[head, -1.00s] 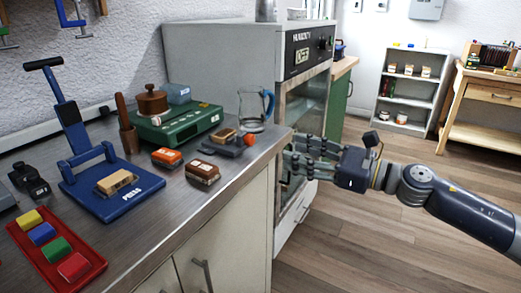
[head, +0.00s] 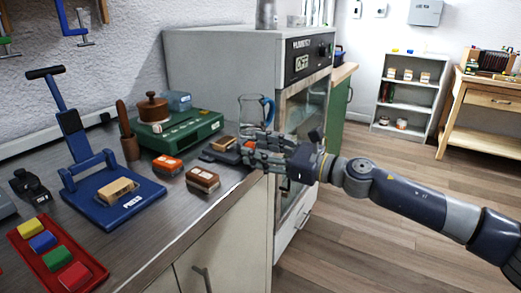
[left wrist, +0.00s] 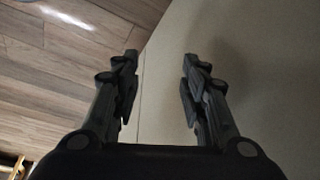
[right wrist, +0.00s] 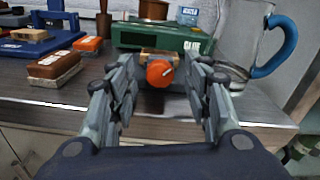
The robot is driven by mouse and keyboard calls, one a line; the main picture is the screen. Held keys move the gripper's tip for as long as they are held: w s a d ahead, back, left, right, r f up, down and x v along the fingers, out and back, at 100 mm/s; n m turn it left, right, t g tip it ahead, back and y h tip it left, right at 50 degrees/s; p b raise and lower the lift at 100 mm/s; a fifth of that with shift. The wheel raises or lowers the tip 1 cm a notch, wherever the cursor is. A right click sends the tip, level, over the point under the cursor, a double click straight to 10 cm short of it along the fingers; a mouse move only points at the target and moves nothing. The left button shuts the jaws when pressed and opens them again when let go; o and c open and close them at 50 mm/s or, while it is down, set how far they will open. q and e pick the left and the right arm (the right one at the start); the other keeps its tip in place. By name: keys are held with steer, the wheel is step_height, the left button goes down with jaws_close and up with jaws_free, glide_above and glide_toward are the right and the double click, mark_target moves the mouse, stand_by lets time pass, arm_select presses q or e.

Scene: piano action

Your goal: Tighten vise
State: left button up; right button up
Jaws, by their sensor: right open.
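The small dark vise (head: 218,156) sits at the counter's front edge with a wooden block (head: 224,143) in it. In the right wrist view, its round orange knob (right wrist: 159,73) faces me, with the wooden block (right wrist: 158,55) just behind. My right gripper (head: 250,151) is open and empty at the counter edge. Its fingers stand on either side of the knob in the right wrist view; I cannot tell whether they touch it. My left gripper (left wrist: 160,58) is open and empty, seen only in the left wrist view.
Two brown-and-orange blocks (head: 202,180) (head: 167,165) lie left of the vise. A green glue box (head: 180,129) and a glass jug with a blue handle (right wrist: 245,45) stand behind. A blue press (head: 112,205) and red tray (head: 88,276) are farther left.

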steer(key=c, duration=1.1)
steer(key=shift+o, duration=0.2)
arm_select(q)
steer(key=shift+w, duration=0.1)
arm_select(e)
steer(key=m+p, duration=0.2)
steer(key=p, duration=0.1)
steer(key=shift+r+m, duration=0.15)
steer(key=shift+m, duration=0.15)
arm_select(q)
steer(key=s+f+g+p, duration=0.1)
steer(key=s+f+p, duration=0.2)
steer(key=f, duration=1.7)
steer(key=shift+s+a+f, duration=0.15)
steer(key=shift+s+a, duration=0.05)
steer(key=shift+s, duration=0.95)
arm_select(e)
steer(key=m, duration=0.3)
steer(key=shift+w, duration=0.1)
steer(key=o, duration=1.1)
steer(key=shift+c, duration=0.2)
steer(key=shift+d, duration=0.1)
steer(key=v, duration=1.2)
